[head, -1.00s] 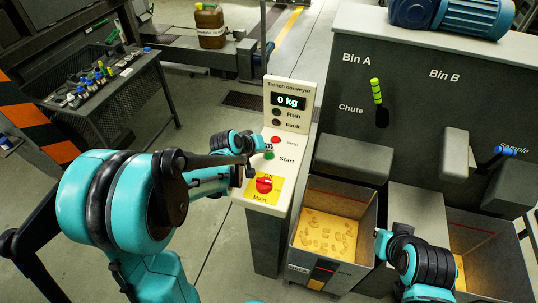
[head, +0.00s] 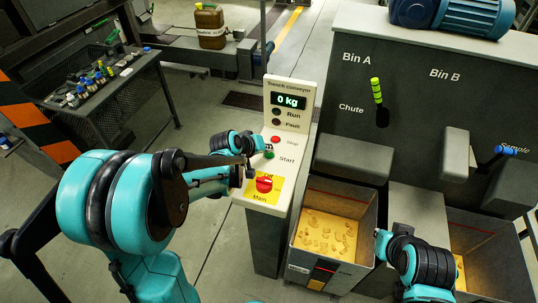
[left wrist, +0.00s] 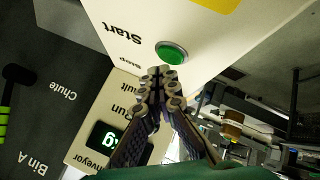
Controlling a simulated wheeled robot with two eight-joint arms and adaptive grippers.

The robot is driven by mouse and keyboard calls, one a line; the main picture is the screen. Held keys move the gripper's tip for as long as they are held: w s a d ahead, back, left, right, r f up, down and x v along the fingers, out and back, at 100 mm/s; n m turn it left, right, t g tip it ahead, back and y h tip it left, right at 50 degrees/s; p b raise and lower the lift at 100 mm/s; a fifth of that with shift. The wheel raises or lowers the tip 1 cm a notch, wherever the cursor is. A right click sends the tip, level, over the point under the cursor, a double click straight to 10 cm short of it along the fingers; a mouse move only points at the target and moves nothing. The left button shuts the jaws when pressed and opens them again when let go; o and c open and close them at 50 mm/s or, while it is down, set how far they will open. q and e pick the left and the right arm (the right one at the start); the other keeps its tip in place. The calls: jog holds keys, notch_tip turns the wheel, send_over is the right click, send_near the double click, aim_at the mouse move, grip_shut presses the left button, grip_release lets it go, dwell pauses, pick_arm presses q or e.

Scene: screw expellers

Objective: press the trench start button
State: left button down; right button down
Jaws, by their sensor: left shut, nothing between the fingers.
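The green start button (head: 269,155) is on the sloping white panel of the trench conveyor console (head: 290,150), beside the word "Start". In the head view my left gripper (head: 265,148) is small at the panel's left edge. My right arm is at the lower right by the bins; its fingers cannot be made out.
The red stop button (head: 276,139) sits just above the start button. The red main switch (head: 264,184) on a yellow plate is below it. The display (head: 288,101) reads 0 kg; the Run and Fault lamps look dark. An open bin (head: 338,200) with yellowish pieces stands right of the console.

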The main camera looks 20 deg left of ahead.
aim_at(267, 156)
pick_arm(q)
jog(key=shift+f, duration=0.3)
jog(key=shift+f+b, duration=0.45)
jog(key=shift+b, duration=0.1)
dwell(0.4)
jog(key=shift+r, duration=0.1)
jog(key=shift+r+p, duration=0.7)
jog(key=shift+r, duration=0.1)
jog(key=shift+r, duration=0.1)
notch_tip(267, 156, up, 5)
jog(key=p, duration=0.4)
dwell(0.4)
jog(key=shift+s, duration=0.1)
dwell(0.4)
